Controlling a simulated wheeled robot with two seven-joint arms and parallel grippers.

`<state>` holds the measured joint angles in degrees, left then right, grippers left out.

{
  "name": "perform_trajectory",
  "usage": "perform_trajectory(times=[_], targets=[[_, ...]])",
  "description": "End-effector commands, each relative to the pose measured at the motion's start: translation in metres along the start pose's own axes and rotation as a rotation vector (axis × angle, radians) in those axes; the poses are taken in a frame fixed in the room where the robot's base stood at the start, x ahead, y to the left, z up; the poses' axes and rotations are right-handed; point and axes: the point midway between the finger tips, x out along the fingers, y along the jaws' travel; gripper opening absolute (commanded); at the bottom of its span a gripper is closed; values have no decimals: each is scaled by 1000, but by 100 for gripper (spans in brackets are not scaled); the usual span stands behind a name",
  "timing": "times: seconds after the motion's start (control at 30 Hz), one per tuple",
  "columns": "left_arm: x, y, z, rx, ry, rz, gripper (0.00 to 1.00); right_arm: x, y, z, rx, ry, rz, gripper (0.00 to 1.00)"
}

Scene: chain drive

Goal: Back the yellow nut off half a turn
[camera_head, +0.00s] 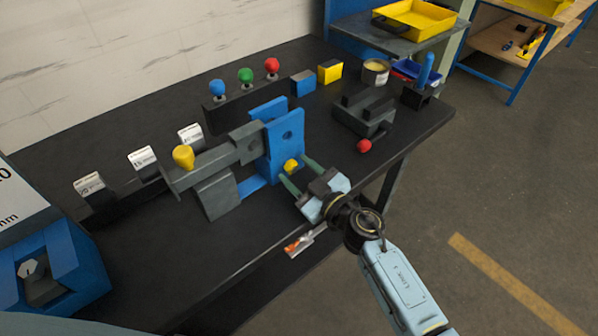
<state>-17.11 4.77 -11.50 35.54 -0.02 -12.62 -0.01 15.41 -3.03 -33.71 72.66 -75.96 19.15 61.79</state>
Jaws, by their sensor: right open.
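The yellow nut (291,165) sits low on the front face of the upright blue plate (284,145). My right gripper (297,171) reaches in from the lower right with its two green fingers pointing at the nut. The fingers are open, one to the lower left of the nut and one to its upper right. I cannot tell whether either finger touches it. My left gripper is not in view.
A grey bar with a yellow knob (183,157) extends left from the blue plate. A dark vise-like block (365,115) and a red ball (364,146) stand to the right. An orange-handled tool (298,244) lies at the front table edge. White labelled blocks (143,160) stand at left.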

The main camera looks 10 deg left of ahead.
Motion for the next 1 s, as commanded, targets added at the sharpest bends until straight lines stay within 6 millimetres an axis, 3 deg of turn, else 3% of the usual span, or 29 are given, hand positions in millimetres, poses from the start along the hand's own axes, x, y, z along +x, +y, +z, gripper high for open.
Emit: perform_trajectory(times=[0.17, 0.5, 0.7, 1.0], targets=[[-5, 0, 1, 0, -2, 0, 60, -12, 1, 0, 0, -2, 0, 49], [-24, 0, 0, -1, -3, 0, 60, -85, 0, -1, 0, -4, -2, 49], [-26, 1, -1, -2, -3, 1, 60, -119, 0, 0, 0, -1, -1, 49], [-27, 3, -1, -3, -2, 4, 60, -134, 0, 0, 0, 0, 0, 49]])
